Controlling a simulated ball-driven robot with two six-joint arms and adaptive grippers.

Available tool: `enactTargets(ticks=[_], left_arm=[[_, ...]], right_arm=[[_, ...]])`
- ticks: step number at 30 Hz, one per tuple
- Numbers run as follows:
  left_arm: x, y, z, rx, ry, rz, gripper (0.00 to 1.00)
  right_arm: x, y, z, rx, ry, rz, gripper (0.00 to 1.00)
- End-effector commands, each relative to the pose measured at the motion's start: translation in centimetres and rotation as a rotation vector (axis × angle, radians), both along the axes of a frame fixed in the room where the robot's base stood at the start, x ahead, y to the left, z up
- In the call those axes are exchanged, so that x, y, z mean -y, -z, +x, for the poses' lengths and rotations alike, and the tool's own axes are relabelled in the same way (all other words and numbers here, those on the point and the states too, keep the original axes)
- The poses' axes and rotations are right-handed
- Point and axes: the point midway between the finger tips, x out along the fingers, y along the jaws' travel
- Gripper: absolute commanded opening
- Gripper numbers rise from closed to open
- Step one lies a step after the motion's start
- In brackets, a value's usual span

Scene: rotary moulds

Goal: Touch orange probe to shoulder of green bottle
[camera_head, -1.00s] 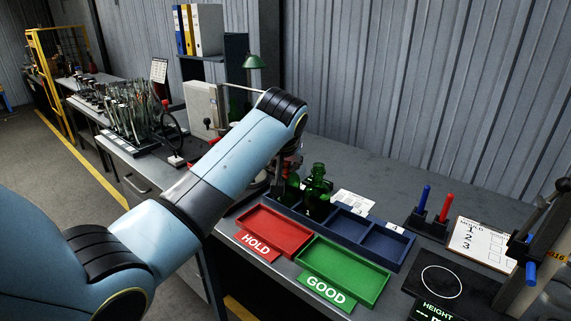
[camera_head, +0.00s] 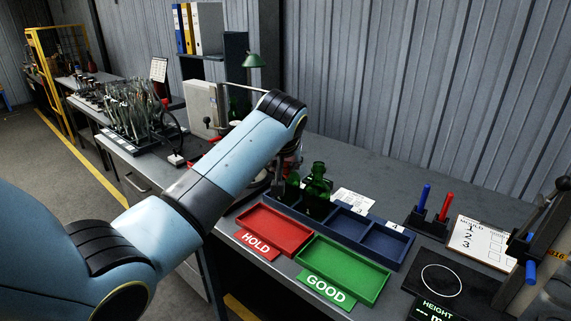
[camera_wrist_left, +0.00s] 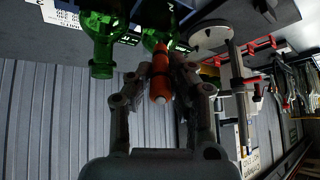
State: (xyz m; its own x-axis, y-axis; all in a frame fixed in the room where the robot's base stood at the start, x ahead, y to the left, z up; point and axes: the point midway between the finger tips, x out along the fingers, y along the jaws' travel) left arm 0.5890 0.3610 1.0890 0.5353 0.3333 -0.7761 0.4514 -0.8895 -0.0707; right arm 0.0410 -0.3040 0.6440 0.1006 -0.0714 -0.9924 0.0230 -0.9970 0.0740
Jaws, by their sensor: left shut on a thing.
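Green glass bottles stand upright in the blue divided rack (camera_head: 361,235). The front bottle (camera_head: 318,190) shows clearly in the head view, and a second one to its left is partly hidden by my arm. In the left wrist view, the picture is turned over; one green bottle (camera_wrist_left: 103,45) hangs at upper left, and another (camera_wrist_left: 153,40) is behind the fingers. My left gripper (camera_wrist_left: 161,68) is shut on the orange probe (camera_wrist_left: 161,88), whose pale end points toward my wrist. The probe's far end is close to the second bottle; I cannot tell whether they touch.
A red HOLD tray (camera_head: 273,231) and a green GOOD tray (camera_head: 345,271) lie in front of the rack. Blue and red pens in a holder (camera_head: 428,226), a clipboard (camera_head: 481,243) and a height gauge stand right. The bench behind the rack is largely clear.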

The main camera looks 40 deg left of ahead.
Motion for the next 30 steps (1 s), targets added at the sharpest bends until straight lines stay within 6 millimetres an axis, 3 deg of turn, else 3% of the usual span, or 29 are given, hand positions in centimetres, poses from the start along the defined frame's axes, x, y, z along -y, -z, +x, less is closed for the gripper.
enactTargets(ticks=[30], left_arm=[[-0.09, 0.22, 0.17, 0.0, 0.0, 0.0, 0.0]], right_arm=[[0.35, -0.56, 0.0, 0.0, -0.002, -0.004, 0.4]])
